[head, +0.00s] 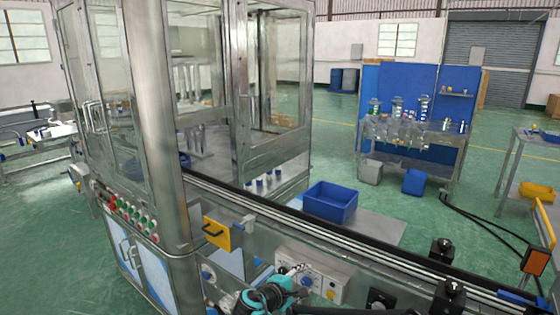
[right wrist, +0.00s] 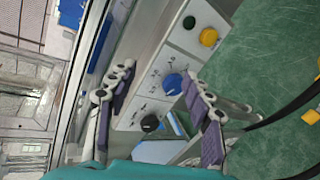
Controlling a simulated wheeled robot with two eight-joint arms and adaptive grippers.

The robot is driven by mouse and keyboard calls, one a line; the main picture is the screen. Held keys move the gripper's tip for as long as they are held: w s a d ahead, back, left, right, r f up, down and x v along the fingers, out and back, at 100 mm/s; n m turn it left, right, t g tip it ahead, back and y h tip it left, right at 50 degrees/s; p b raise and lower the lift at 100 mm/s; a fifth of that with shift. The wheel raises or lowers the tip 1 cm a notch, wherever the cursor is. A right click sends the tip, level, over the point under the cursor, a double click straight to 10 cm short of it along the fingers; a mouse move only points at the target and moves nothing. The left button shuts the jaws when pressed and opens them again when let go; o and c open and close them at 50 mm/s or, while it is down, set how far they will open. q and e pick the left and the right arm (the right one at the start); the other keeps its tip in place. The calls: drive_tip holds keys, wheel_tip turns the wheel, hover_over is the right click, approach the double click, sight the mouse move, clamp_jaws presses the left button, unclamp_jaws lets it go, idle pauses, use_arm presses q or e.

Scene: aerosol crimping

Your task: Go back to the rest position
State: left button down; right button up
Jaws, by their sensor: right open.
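My right gripper (right wrist: 160,76) is open in the right wrist view, its two purple-padded fingers spread apart with nothing between them. It points at a control panel (right wrist: 160,60) with a blue knob, a black knob and a yellow button. In the head view the teal end of my right arm (head: 268,296) shows low in the middle, in front of the conveyor's side; its fingers are small and hard to make out there. My left gripper is in neither view.
A glass-and-steel machine cabinet (head: 185,130) stands at left. A conveyor (head: 370,252) runs from it to the lower right. A blue bin (head: 330,203) and several small blue-topped pieces (head: 260,183) stand behind the belt.

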drive_tip(key=s+d+r+m+g+y, duration=0.35)
drive_tip(key=s+d+m, duration=0.25)
drive_tip(key=s+d, duration=0.65)
drive_tip(key=s+a+f+m+y, duration=0.1)
drive_tip(key=s+m, duration=0.3)
drive_tip(key=s, duration=0.5)
drive_tip(key=s+a+f+m+y, duration=0.1)
drive_tip(key=s+m+y, duration=0.3)
drive_tip(key=s, duration=0.5)
drive_tip(key=shift+s+f, duration=0.3)
drive_tip(key=shift+f, duration=0.05)
